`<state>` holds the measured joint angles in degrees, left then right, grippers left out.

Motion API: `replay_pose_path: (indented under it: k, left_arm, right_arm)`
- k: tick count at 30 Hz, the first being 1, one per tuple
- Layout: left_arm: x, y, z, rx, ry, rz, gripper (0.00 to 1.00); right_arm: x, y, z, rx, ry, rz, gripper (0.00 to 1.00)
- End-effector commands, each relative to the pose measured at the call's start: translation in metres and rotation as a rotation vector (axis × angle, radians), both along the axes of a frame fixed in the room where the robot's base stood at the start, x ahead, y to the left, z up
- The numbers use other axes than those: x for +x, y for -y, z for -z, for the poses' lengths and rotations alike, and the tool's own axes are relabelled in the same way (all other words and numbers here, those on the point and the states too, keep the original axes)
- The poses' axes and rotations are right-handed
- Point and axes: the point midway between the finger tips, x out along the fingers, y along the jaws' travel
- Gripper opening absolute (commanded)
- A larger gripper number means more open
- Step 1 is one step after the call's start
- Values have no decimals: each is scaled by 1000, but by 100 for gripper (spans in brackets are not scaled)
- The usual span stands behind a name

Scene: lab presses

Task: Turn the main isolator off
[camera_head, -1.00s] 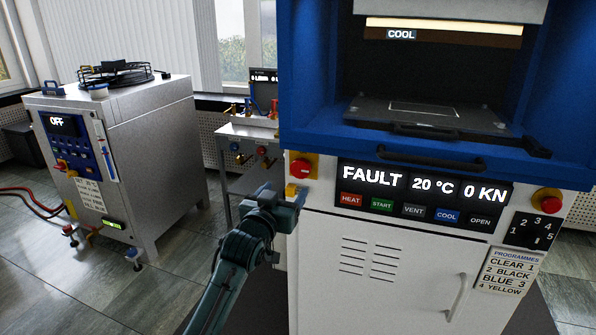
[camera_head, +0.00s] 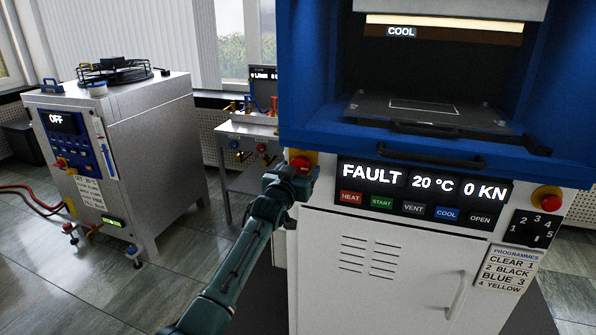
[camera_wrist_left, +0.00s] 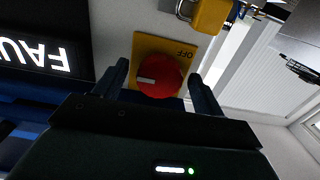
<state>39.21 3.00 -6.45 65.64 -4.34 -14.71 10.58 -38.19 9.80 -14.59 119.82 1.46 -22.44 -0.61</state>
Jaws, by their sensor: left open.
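The main isolator is a red rotary knob (camera_head: 300,162) on a yellow plate at the press's upper left front, partly covered by my gripper in the head view. In the left wrist view, upside down, the knob (camera_wrist_left: 160,77) shows a pale pointer mark on its left side, and the plate reads OFF at its upper right. My left gripper (camera_head: 301,172) is at the isolator. In the wrist view its open fingers (camera_wrist_left: 161,85) stand either side of the knob, with visible gaps. A yellow padlock (camera_wrist_left: 211,14) hangs near the plate. My right gripper is out of view.
The press display (camera_head: 422,183) reads FAULT, 20 °C and 0 KN, with buttons below. A red button (camera_head: 547,198) and a programme dial (camera_head: 534,231) are at the right. A chiller cabinet (camera_head: 150,150) reading OFF stands left, with open floor between.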

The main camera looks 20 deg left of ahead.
Motion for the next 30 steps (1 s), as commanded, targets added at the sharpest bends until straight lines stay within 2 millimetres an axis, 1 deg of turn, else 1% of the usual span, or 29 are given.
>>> replay_pose_path:
  k: [4,20,26,30]
  left_arm:
    - [0,0,0,0,1,0,69]
    - [0,0,0,0,1,0,26]
    - [0,0,0,-14,0,0,26]
    - [0,0,-1,-57,-2,-1,26]
  right_arm:
    - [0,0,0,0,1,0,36]
    - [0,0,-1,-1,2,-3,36]
    - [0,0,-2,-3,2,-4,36]
    - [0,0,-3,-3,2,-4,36]
